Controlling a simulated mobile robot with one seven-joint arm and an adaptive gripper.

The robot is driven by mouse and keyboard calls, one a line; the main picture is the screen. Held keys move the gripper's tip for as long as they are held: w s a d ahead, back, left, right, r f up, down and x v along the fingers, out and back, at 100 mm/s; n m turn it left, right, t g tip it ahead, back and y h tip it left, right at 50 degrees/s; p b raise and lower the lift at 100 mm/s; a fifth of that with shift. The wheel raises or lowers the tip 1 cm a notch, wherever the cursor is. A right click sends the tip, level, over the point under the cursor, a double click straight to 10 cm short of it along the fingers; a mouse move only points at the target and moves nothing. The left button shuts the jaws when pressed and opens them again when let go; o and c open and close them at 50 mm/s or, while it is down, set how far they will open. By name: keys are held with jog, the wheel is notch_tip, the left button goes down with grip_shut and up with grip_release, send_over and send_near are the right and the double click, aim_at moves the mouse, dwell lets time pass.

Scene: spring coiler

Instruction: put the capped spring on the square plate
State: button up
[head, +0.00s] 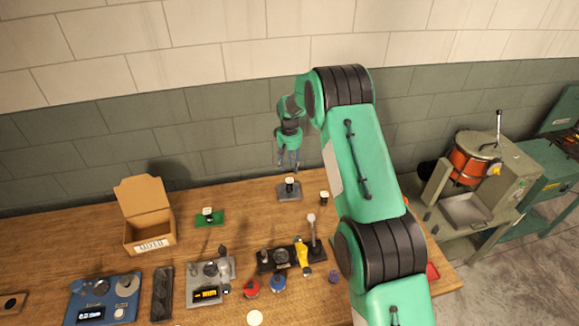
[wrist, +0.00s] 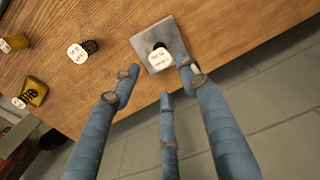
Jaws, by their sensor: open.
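The square plate (head: 283,197) is grey and lies near the back of the wooden bench. A capped spring (head: 289,184), dark with a white top, stands upright on it. In the wrist view the plate (wrist: 174,32) shows with the spring's white labelled cap (wrist: 160,57) on it. A second dark, white-capped piece (head: 324,197) stands on the bench to the right of the plate; its coils (wrist: 92,46) show in the wrist view. My gripper (head: 289,168) is open and empty just above the plate. Its fingers (wrist: 160,78) spread near the cap without holding it.
A green plate (head: 210,222) with another white-topped piece lies to the left, beside an open cardboard box (head: 148,220). Several devices stand along the bench front, including a blue scale (head: 102,298) and a lever tool (head: 312,240). The wall (head: 200,110) rises behind.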

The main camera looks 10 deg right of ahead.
jog(key=s+r+t, duration=0.1)
jog(key=s+r, duration=0.6)
jog(key=r, duration=0.4)
jog(key=s+r+t, duration=0.1)
jog(key=s+r, duration=0.7)
jog(key=r, duration=0.3)
jog(key=s+r+t, duration=0.1)
jog(key=s+r, duration=0.6)
jog(key=r, duration=0.5)
jog(key=s+r+m+t, duration=0.1)
jog(key=s+r, duration=0.2)
jog(key=s, duration=0.6)
jog(key=s+r, duration=0.4)
jog(key=s, duration=0.4)
jog(key=s+a+f+t, duration=0.1)
jog(key=s+f, duration=0.1)
jog(key=s, duration=1.7)
jog(key=shift+s+f+m+t, duration=0.15)
jog(key=shift+s+m+t, duration=0.15)
jog(key=shift+s+m, duration=0.1)
